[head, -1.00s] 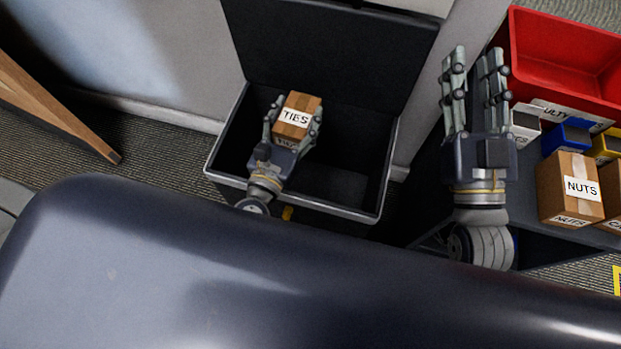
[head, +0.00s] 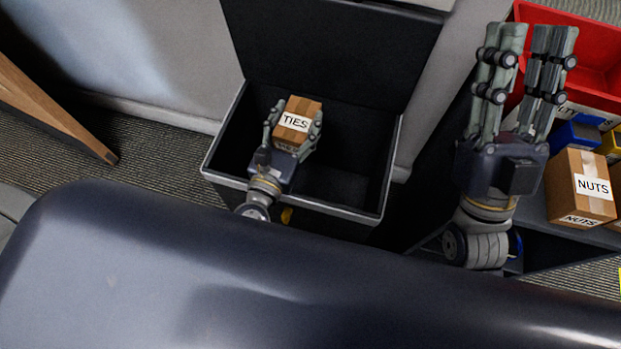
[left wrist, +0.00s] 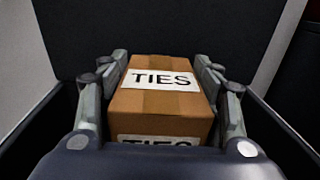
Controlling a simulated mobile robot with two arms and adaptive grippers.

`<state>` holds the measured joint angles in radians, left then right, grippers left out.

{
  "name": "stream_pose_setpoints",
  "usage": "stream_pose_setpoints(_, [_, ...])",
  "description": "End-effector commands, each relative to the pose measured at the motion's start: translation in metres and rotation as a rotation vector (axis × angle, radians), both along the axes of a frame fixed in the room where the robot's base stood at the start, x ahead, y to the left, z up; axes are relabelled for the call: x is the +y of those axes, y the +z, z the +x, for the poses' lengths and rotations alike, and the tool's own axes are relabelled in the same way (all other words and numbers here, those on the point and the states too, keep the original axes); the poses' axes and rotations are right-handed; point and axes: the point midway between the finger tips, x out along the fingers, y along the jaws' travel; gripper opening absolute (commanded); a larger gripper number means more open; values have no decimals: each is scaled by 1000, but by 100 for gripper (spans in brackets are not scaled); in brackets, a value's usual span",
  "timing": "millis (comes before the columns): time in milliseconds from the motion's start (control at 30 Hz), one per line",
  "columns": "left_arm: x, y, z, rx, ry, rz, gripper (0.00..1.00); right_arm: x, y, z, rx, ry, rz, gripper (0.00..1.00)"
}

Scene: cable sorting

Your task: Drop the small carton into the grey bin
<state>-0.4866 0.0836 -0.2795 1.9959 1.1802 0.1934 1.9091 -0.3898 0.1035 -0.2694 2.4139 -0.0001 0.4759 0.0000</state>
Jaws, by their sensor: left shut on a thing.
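The small carton (head: 297,118) is brown with a white TIES label. My left gripper (head: 294,124) is shut on it, one finger on each side, and holds it over the opening of the grey bin (head: 392,165). The bin is dark inside, and its lid (head: 330,45) stands open behind. In the left wrist view the carton (left wrist: 160,92) sits between the two fingers with the bin around it. My right gripper (head: 525,85) is at the right, its two fingers apart and pointing up, with nothing between them.
A shelf at the right holds a carton labelled NUTS (head: 580,187), a blue bin (head: 576,134) and a red bin (head: 585,45) behind. A wooden leg (head: 55,100) stands at the far left. The floor between it and the grey bin is clear.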

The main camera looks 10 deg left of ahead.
Motion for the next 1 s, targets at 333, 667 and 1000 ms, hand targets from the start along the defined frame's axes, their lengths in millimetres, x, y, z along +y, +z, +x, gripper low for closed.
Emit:
stream_pose_setpoints(333, [0, 1, 0, -1, 0, 0, 81, 0, 0, 0, 1, 0, 0, 33])
stream_pose_setpoints(667, [0, 0, -2, 1, 0, 1, 81, 0, 0, 1, 2, -1, 0, 33])
stream_pose_setpoints(1000, [5, -2, -53, 5, -5, 5, 81, 0, 0, 1, 2, 0, -1, 33])
